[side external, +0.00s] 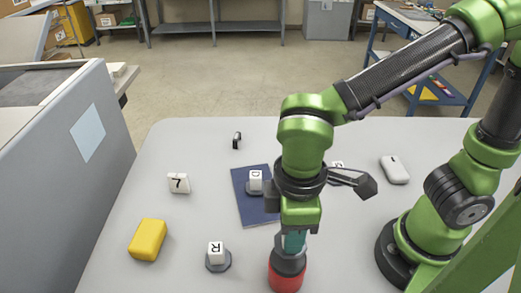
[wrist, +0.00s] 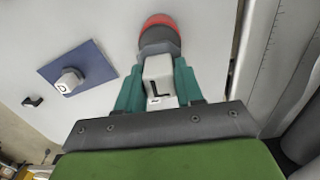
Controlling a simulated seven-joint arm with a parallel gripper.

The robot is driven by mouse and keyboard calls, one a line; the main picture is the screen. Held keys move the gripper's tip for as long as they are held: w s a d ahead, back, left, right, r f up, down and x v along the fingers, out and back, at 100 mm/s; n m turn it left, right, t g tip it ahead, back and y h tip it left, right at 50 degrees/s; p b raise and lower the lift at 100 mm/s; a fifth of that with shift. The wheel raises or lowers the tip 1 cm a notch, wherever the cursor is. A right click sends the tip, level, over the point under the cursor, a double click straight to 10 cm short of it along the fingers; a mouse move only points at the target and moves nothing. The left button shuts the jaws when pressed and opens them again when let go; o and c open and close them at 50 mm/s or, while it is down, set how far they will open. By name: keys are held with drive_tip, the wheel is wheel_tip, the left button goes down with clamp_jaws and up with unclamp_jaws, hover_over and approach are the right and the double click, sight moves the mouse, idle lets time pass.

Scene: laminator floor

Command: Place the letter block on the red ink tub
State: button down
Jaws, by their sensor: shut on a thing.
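My gripper (side external: 293,243) has teal fingers and is low over the front middle of the table. In the wrist view, my gripper (wrist: 159,88) is shut on a white letter block (wrist: 157,68) marked L, one finger on each side. The block is hidden by the fingers in the side view. The red ink tub (side external: 286,279) is directly below the fingers, with a dark grey part between. The red tub also shows in the wrist view (wrist: 158,21), just beyond the block. I cannot tell whether the block touches what is under it.
A D block (side external: 255,178) stands on a blue pad (side external: 247,211). An R block (side external: 216,251) on a grey disc, a yellow block (side external: 148,240) and a white block marked 7 (side external: 179,183) are to the left. A white mouse-like object (side external: 395,170) lies right. A grey partition (side external: 75,190) borders the table's left.

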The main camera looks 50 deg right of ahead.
drive_tip(key=shift+f, duration=2)
drive_tip(key=shift+f, duration=0.1)
drive_tip(key=c, duration=0.7)
unclamp_jaws()
wheel_tip(320, 180, up, 12)
drive_tip(key=shift+f, duration=0.1)
drive_tip(key=w+d+m+t, duration=0.2)
drive_tip(key=d+m, duration=0.2)
drive_tip(key=d, duration=0.2)
drive_tip(key=w+d+r+m+t+y, duration=0.1)
drive_tip(key=d+m+t, duration=0.1)
drive_tip(key=d+m, duration=0.2)
drive_tip(key=w+d+m+t+y, duration=0.1)
drive_tip(key=w+d+m+t, duration=0.1)
drive_tip(key=d+m, duration=0.3)
drive_tip(key=shift+w+d+r+t, duration=0.1)
drive_tip(key=shift+d+t, duration=0.1)
drive_tip(key=shift+d, duration=0.5)
drive_tip(key=shift+w+d+r+t, duration=0.1)
drive_tip(key=shift+d+r+t, duration=0.1)
drive_tip(key=shift+d, duration=0.45)
drive_tip(key=shift+w+d+r+t, duration=0.1)
drive_tip(key=shift+d+t, duration=0.1)
drive_tip(key=shift+d, duration=0.5)
